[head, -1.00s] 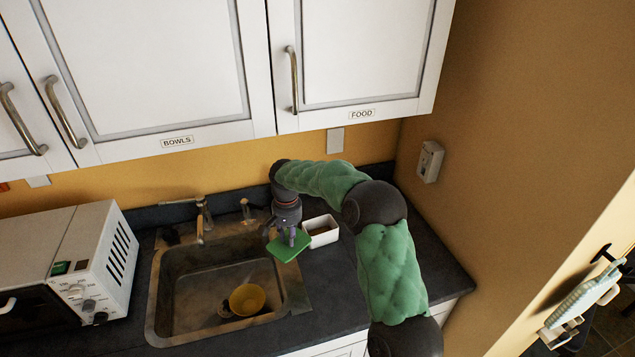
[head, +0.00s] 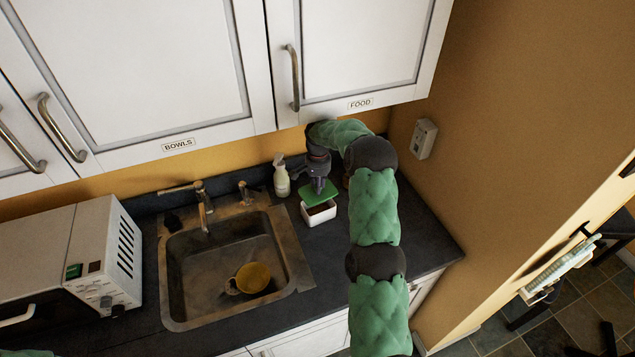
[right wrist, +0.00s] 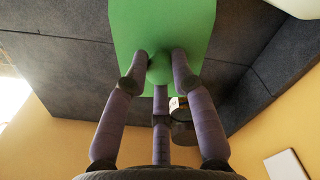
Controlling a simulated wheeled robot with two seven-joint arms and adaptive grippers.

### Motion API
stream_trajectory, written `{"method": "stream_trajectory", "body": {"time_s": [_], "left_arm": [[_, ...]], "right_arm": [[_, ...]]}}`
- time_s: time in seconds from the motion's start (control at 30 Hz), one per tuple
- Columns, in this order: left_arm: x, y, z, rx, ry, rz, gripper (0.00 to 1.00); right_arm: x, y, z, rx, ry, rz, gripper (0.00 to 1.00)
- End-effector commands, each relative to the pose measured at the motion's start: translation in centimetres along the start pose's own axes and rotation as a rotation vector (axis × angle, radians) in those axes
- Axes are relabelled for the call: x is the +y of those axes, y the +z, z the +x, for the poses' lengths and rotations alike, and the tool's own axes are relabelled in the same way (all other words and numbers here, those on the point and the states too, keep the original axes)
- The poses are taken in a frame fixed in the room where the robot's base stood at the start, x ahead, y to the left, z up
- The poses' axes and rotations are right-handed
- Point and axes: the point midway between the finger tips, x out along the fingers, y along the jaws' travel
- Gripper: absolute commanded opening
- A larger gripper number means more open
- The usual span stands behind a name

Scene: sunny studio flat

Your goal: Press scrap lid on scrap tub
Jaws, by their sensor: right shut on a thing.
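The scrap lid (head: 326,192) is a flat green plate with a round knob. My right gripper (head: 319,188) is shut on the knob, which shows between its fingers in the right wrist view (right wrist: 160,70). The scrap tub (head: 319,217) is a small white open box on the dark counter, right of the sink. The lid is over the tub's back part, and brown contents show in front of it. Whether the lid touches the rim I cannot tell. My left gripper is not in view.
A soap bottle (head: 281,176) stands just left of the gripper. A microwave (head: 75,260) is at the left. White cupboards (head: 360,50) hang above, and a wall (head: 500,130) bounds the right. The counter right of my arm is clear.

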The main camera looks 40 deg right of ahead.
Motion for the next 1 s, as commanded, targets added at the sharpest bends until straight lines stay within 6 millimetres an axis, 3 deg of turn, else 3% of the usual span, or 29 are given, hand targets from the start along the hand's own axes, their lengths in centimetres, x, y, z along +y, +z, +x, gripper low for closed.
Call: {"method": "stream_trajectory", "body": {"time_s": [0.37, 1.0], "left_arm": [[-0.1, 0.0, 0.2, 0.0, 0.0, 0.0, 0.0], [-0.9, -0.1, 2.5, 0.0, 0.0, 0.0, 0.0]], "right_arm": [[-0.1, -0.4, 0.1, 0.009, -0.007, 0.004, 0.0], [0.0, -0.2, 5.5, 0.004, -0.003, 0.001, 0.0]]}}
